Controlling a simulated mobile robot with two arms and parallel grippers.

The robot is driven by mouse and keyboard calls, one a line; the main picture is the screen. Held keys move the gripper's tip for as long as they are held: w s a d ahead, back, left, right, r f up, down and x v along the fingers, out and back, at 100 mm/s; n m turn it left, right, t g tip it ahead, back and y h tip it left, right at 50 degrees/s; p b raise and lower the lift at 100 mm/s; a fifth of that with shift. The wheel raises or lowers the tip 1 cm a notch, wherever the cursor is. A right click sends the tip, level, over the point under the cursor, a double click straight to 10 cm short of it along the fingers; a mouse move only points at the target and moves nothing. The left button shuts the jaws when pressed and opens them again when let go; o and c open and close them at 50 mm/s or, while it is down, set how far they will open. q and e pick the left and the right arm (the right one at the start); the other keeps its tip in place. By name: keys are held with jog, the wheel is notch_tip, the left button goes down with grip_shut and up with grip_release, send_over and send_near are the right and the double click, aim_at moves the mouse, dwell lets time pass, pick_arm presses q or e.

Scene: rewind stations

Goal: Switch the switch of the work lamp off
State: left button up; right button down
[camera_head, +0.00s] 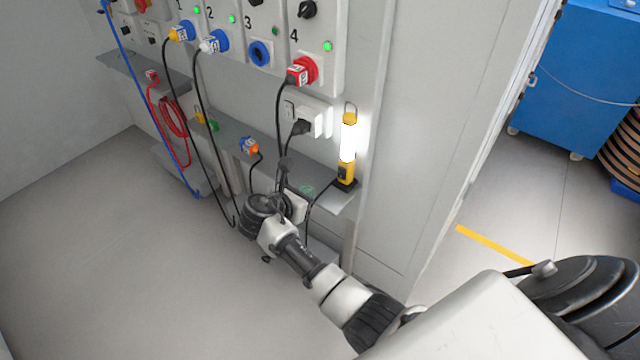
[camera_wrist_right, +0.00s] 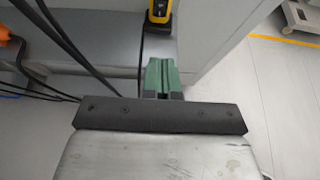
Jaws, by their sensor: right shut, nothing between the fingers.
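The work lamp (camera_head: 348,140) stands upright on the right end of a grey shelf, its tube glowing white between yellow ends. A dark switch (camera_head: 344,172) shows on its yellow lower body. In the right wrist view, the lamp's yellow lower part (camera_wrist_right: 158,20) with a dark patch is at the top edge; the rest is cut off. My right gripper (camera_head: 307,190) is low beside the shelf, left of the lamp base. Its green fingers (camera_wrist_right: 163,78) are shut and empty, pointing toward the lamp with a gap between. My left gripper is not in view.
The shelf (camera_head: 235,133) runs below a wall panel with numbered sockets, plugs and hanging black cables (camera_head: 283,115). A blue-orange plug (camera_head: 249,146) lies on the shelf. A coiled red cable (camera_head: 173,118) hangs further left. The floor (camera_head: 110,250) at left is clear.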

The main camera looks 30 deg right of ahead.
jog(key=b, duration=0.1)
send_near(341, 173)
jog(key=f, duration=0.1)
jog(key=d+f, duration=0.2)
jog(key=shift+w+f+b, duration=0.3)
jog(key=shift+b, duration=0.1)
jog(key=d, duration=0.1)
jog(key=w+d, duration=0.1)
jog(key=d, duration=0.1)
jog(key=shift+w+r, duration=0.1)
jog(key=shift+w, duration=0.1)
jog(key=shift+w+d+r, duration=0.1)
jog(key=shift+w+d, duration=0.1)
jog(key=shift+d, duration=0.3)
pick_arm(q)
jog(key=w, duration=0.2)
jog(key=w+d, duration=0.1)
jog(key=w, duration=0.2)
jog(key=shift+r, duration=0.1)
